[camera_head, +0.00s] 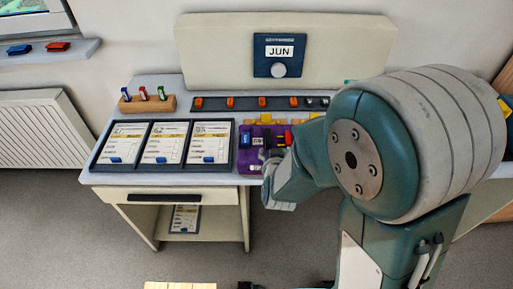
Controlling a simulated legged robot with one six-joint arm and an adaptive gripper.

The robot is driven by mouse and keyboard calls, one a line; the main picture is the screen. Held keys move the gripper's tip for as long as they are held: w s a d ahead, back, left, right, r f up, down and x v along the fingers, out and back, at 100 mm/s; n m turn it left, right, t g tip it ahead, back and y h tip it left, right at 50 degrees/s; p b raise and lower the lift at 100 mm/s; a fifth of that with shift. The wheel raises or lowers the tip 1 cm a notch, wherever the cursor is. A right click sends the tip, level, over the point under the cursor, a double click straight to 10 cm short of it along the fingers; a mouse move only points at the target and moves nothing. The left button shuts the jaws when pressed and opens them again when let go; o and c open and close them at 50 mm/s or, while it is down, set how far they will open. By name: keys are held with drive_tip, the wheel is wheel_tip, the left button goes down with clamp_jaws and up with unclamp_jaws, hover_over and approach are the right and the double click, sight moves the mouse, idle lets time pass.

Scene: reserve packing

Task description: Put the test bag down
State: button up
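No object can be clearly made out as the test bag. A purple item (247,165), perhaps a pouch or tray, lies on the desk right of the card tray, with small blue, red and yellow pieces on or beside it. My gripper (272,168) is at the near right edge of this purple item. The gripper is small and partly hidden by my own arm, so its fingers and anything between them cannot be made out. Whether it touches the purple item cannot be told.
A dark tray (186,121) with three cards fills the desk's left half. Behind it are a wooden pen block (148,104) and a strip with orange clips (215,103). My arm hides the desk's right side.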

sight(268, 135)
drive_tip(key=x, duration=0.6)
drive_tip(key=shift+s+a+f, duration=0.15)
drive_tip(key=shift+a+f, duration=0.15)
drive_tip(key=shift+a, duration=0.05)
drive_tip(key=shift+w+r+x, duration=0.1)
drive_tip(key=shift+r+x, duration=0.05)
drive_tip(key=shift+x, duration=0.75)
drive_tip(key=shift+w+r+x, duration=0.1)
drive_tip(key=shift+r+x, duration=0.05)
drive_tip(key=shift+x, duration=0.7)
drive_tip(key=shift+w+r+x, duration=0.1)
drive_tip(key=shift+r+x, duration=0.1)
drive_tip(key=shift+x, duration=0.7)
clamp_jaws()
drive_tip(key=shift+r+t, duration=0.15)
drive_tip(key=shift+t, duration=0.15)
